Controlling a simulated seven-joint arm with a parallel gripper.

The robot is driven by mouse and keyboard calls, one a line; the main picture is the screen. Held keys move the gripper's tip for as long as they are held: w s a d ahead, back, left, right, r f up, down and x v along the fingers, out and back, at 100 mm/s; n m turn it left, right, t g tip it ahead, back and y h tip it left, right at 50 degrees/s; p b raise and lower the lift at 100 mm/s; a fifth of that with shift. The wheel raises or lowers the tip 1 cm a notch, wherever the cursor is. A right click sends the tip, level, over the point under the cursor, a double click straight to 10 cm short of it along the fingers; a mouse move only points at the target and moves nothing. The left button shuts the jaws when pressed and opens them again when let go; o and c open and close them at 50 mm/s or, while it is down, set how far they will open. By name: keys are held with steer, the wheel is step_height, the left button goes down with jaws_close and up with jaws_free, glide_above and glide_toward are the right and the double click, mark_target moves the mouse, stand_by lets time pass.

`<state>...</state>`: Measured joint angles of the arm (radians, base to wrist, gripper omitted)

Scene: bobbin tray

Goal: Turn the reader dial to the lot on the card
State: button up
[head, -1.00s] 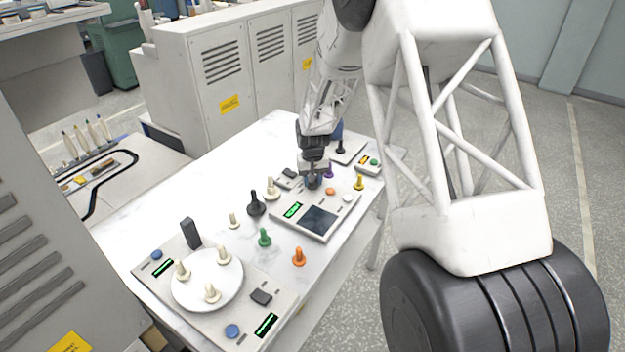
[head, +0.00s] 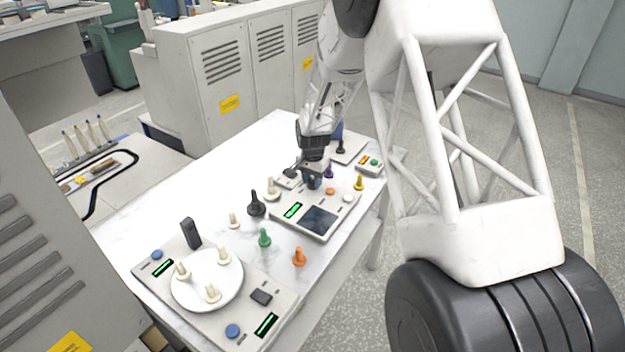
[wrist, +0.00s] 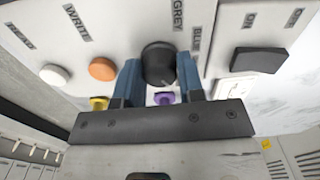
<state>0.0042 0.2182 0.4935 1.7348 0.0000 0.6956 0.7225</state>
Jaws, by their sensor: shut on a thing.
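The reader (head: 291,227) is a pale box on the table with a lit green display (head: 292,210) and a dark screen (head: 319,219). In the wrist view its black dial (wrist: 158,62) sits between the two blue fingers of my gripper (wrist: 158,80), which is shut on it. The labels GREY and BLUE (wrist: 196,40) are printed on the panel by the dial. In the head view my gripper (head: 314,182) is over the far end of the reader and hides the dial. I cannot make out a lot card or the display's text.
A white button (wrist: 55,75) and an orange button (wrist: 102,69) are on the reader panel, with a dark switch (wrist: 259,60) on the other side. Several coloured bobbins, including green (head: 264,237) and orange (head: 299,257), stand nearby. A round white plate (head: 207,300) holds cream bobbins.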

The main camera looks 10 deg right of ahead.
mark_target(312, 180)
stand_by(0.3)
steer(key=o, duration=0.9)
steer(key=shift+r, duration=3.9)
